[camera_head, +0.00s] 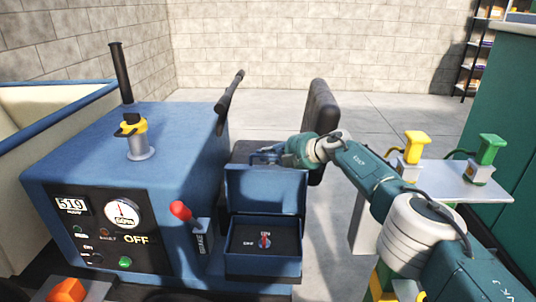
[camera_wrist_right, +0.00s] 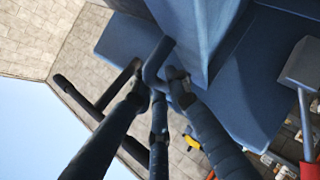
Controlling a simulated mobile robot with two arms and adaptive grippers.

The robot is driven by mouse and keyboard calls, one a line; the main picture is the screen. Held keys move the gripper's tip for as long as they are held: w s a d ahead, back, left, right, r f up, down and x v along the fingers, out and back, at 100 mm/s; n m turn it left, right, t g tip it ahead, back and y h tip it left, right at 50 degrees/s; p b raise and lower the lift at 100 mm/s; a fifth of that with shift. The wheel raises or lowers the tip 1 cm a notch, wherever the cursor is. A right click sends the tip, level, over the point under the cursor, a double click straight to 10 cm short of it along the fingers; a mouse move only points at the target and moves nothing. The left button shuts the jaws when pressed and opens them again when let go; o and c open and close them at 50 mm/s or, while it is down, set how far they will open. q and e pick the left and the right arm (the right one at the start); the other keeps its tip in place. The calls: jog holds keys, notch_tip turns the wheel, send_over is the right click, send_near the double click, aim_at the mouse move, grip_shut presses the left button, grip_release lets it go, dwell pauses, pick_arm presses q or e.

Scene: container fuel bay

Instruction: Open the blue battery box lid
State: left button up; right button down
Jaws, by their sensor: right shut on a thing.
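The blue battery box (camera_head: 262,266) stands beside the blue machine body. Its lid (camera_head: 265,190) is raised and roughly upright at the back of the box. The inside shows a dark panel with a red switch (camera_head: 265,240) and ON and OFF marks. My right gripper (camera_head: 272,156) is at the top edge of the lid, shut on the lid's handle (camera_wrist_right: 156,62). In the right wrist view the fingers of my right gripper (camera_wrist_right: 162,92) close around this blue bar. My left gripper is in neither view.
A red-knobbed brake lever (camera_head: 181,211) stands just left of the box. The blue machine body (camera_head: 150,175) fills the left, and a black seat back (camera_head: 321,107) is behind the box. A grey table (camera_head: 440,180) with yellow and green nozzles is at the right.

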jog(key=shift+f, duration=0.1)
jog(key=c, duration=1.7)
grip_release()
jog(key=shift+o, duration=0.2)
notch_tip(320, 180, up, 10)
